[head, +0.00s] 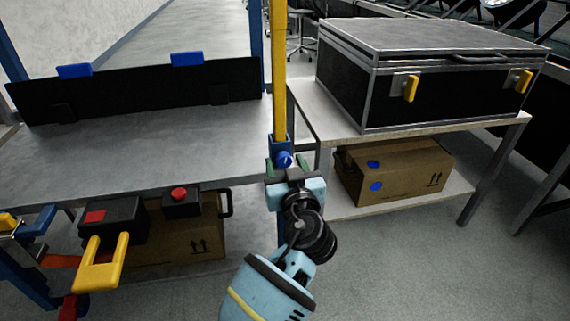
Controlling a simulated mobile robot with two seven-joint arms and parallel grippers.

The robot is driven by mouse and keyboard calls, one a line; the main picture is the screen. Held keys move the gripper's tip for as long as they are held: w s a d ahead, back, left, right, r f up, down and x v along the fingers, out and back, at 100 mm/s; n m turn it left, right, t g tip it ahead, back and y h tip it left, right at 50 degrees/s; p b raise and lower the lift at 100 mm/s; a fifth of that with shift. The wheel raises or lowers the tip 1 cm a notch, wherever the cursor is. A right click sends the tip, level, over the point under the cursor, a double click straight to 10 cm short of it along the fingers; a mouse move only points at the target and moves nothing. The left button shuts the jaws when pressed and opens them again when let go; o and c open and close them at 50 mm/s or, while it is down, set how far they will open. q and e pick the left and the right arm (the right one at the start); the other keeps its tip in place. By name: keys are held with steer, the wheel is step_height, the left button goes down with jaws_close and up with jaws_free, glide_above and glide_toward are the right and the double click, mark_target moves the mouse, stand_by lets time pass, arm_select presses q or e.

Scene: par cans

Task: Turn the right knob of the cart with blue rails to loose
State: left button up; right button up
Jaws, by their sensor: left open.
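The cart with blue rails (150,160) fills the left side, with a grey top shelf. At its right front corner a yellow post (279,75) rises out of a blue collar. A blue knob (284,158) with a pale mark sits on the front of this collar. My left gripper (285,165) is open, with one green-tipped finger on each side of the knob. Whether the fingers touch the knob I cannot tell. The jaws look empty apart from the knob between them. My right gripper is out of view.
A black panel with blue clips (130,90) stands on the cart's shelf. A yellow handle (100,265) and a red button (179,194) are at its front. A second table at right bears a black case (370,95), with a cardboard box (400,170) below.

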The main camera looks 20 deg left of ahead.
arm_select(q)
steer(key=shift+w+a, duration=0.35)
steer(key=shift+w, duration=0.15)
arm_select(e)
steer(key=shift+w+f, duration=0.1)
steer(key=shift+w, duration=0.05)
arm_select(q)
steer(key=c, duration=1)
steer(key=shift+f+n+b, duration=0.2)
steer(key=shift+n+b, duration=0.2)
steer(key=shift+b, duration=0.35)
steer(key=shift+n+b, duration=0.4)
steer(key=shift+b, duration=0.1)
steer(key=shift+r, duration=0.15)
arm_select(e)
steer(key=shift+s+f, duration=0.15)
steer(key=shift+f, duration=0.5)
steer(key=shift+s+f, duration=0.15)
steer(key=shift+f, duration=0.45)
arm_select(q)
steer(key=o, duration=1)
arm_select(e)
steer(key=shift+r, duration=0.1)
